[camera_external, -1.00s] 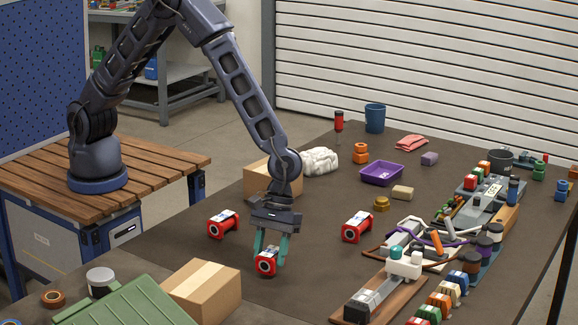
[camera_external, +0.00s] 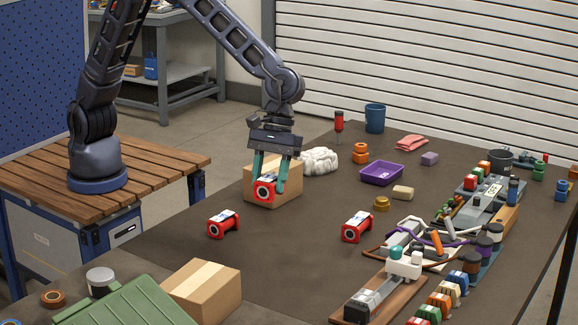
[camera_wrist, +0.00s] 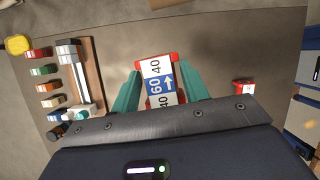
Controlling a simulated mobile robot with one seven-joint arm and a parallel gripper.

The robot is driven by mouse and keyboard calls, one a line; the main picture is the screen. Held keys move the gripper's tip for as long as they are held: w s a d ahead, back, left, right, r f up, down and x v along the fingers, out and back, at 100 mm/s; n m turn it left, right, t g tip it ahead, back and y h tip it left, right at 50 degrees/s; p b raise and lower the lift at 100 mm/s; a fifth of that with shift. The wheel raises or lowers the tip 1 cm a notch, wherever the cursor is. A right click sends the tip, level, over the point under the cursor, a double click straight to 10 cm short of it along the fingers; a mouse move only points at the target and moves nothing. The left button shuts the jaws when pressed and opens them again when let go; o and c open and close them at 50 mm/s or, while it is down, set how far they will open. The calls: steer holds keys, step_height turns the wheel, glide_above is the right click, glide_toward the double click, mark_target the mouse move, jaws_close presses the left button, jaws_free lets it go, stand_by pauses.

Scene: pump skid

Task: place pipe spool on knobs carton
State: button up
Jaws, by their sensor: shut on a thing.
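My gripper (camera_external: 271,181) is shut on a red pipe spool (camera_external: 265,189) with a white-ringed dark end, held up above the table. In the wrist view the teal fingers (camera_wrist: 159,76) grip the spool (camera_wrist: 159,84) on both sides, and its label reads 40, 60, 40 with an arrow. In the external view the held spool overlaps a brown carton (camera_external: 289,193) behind it. A second brown carton (camera_external: 203,291) with a pale tape strip stands at the front. No lettering shows on either, so I cannot tell which is the knobs carton.
Two similar red spools stand on the table, one at left (camera_external: 222,224) and one at right (camera_external: 357,227). A green lid-like box (camera_external: 125,303) is at front left. White cloth (camera_external: 320,161), a purple tray (camera_external: 381,173) and crowded fixtures lie right.

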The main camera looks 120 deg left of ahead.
steer(key=s+a+r, duration=0.3)
steer(key=s+a, duration=0.1)
steer(key=a, duration=0.6)
steer(key=s+a+r, duration=0.2)
steer(key=s+a, duration=0.2)
steer(key=a, duration=0.5)
step_height(320, 180, up, 5)
steer(key=m, duration=0.1)
glide_above(269, 167)
steer(key=a, duration=0.2)
steer(key=shift+g, duration=0.3)
step_height(269, 167, down, 19)
steer(key=shift+d+f, duration=0.1)
steer(key=shift+f, duration=0.1)
steer(key=shift+f, duration=0.15)
steer(key=o, duration=1.2)
steer(key=shift+c, duration=0.2)
